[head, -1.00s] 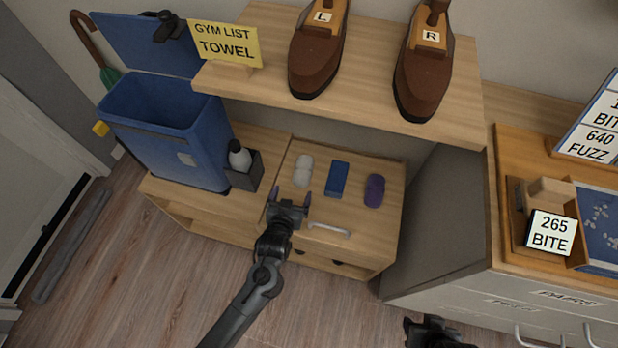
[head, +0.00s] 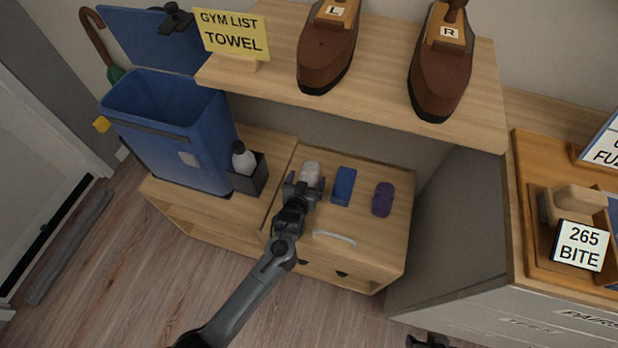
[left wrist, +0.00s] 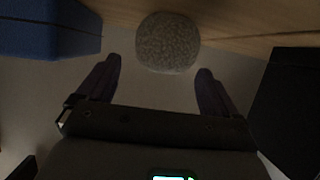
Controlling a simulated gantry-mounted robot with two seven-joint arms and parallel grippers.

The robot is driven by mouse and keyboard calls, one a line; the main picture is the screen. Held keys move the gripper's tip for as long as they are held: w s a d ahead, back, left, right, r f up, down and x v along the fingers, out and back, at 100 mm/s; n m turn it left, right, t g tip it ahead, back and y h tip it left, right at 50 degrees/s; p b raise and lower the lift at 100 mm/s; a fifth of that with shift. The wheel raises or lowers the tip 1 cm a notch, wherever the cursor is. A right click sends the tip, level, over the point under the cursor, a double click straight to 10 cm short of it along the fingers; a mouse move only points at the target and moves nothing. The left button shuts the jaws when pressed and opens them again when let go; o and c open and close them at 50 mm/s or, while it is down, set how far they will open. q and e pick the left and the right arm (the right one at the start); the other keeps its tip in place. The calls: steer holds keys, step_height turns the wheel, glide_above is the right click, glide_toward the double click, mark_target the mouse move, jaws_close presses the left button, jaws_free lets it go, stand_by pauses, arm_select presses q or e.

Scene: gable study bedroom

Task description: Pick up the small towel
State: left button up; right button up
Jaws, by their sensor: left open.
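A pale grey-white rolled towel (head: 311,168) lies on the low wooden cabinet under the shelf. It has a speckled surface in the left wrist view (left wrist: 167,42). My left gripper (head: 305,183) is open at the towel's near end, partly hiding it. In the left wrist view its fingers (left wrist: 159,70) are spread, with the towel just beyond and between the tips, not gripped. My right gripper (head: 430,342) barely shows at the bottom edge. A yellow sign (head: 232,35) reads "GYM LIST TOWEL".
A blue box (head: 344,186) and a purple item (head: 383,199) lie right of the towel. A dark caddy (head: 250,178) with a white bottle (head: 243,158) and a blue bin (head: 170,140) stand left. The shelf (head: 390,110) with brown shoes overhangs behind.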

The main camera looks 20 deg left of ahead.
arm_select(q)
steer(key=shift+x, duration=0.95)
steer(key=c, duration=1.1)
steer(key=shift+r, duration=0.15)
